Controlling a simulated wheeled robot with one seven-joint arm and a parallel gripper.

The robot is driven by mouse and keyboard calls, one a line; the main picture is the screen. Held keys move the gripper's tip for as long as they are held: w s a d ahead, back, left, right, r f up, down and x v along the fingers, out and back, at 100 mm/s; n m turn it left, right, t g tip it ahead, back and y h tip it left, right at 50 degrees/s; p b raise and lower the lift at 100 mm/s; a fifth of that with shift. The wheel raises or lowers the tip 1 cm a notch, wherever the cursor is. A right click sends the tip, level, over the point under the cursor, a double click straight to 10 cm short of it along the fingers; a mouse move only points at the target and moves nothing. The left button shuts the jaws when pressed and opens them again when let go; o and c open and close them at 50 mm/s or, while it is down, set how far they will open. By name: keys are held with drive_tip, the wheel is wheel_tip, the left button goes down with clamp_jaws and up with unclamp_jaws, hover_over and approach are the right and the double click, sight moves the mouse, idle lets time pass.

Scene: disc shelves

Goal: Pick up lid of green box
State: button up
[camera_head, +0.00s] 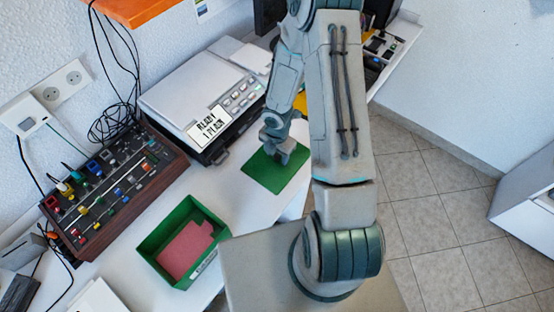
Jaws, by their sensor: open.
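The green box (157,241) stands open on the white desk, with a flat red piece (186,247) lying inside it. A flat green lid (275,170) lies on the desk to the right of and behind the box, apart from it. My gripper (281,157) is at the lid, over its upper part, pointing down. My gripper hides part of the lid's far edge. I cannot tell whether the fingers touch the lid. The jaws are open, and nothing shows held between them.
A grey device with a display (205,95) stands close behind the lid. A mixer with coloured knobs (112,188) is at the left, with black cables (115,122) behind it. The white desk (238,205) is clear between box and lid.

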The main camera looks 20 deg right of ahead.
clamp_jaws()
drive_tip(key=shift+r, duration=0.15)
